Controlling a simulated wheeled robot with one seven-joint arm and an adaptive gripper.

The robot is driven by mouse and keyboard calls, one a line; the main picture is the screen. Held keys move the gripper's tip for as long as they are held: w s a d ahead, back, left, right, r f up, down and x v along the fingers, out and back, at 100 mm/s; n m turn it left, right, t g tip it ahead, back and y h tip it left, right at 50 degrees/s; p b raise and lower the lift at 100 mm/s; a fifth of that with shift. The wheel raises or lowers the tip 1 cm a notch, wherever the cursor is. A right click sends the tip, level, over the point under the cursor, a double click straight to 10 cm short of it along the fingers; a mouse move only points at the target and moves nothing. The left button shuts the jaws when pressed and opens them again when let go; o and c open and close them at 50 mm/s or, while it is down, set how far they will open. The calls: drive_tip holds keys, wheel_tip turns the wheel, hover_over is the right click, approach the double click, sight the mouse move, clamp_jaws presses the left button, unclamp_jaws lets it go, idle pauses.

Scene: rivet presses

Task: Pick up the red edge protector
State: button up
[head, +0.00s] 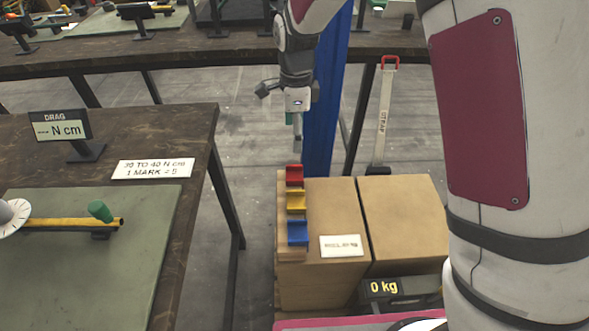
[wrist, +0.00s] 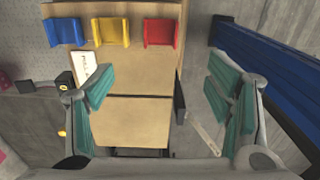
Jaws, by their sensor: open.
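The red edge protector (head: 294,176) is a small angled piece at the far end of a row on the left edge of a cardboard box. In the wrist view the red protector (wrist: 161,33) is the right one of the row, near the top. A yellow protector (head: 296,202) and a blue protector (head: 297,233) lie in line with it. My gripper (head: 297,133) hangs above and just beyond the red protector, apart from it. In the wrist view my gripper (wrist: 165,105) has its teal fingers wide apart, with nothing between them but the box tops below.
The labelled cardboard box (head: 335,195) stands beside a second box (head: 405,215). A blue post (head: 328,110) stands close to my gripper. A dark table (head: 190,150) with a drag display is at left. A scale display (head: 384,288) reads 0 kg.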

hover_over(296, 177)
drive_tip(key=f, duration=0.5)
drive_tip(key=f+b, duration=0.1)
drive_tip(key=f, duration=0.3)
drive_tip(key=shift+a+f, duration=0.2)
drive_tip(key=shift+f, duration=0.15)
drive_tip(key=shift+d+f, duration=0.15)
drive_tip(key=shift+f, duration=2.55)
drive_tip(key=c, duration=1.2)
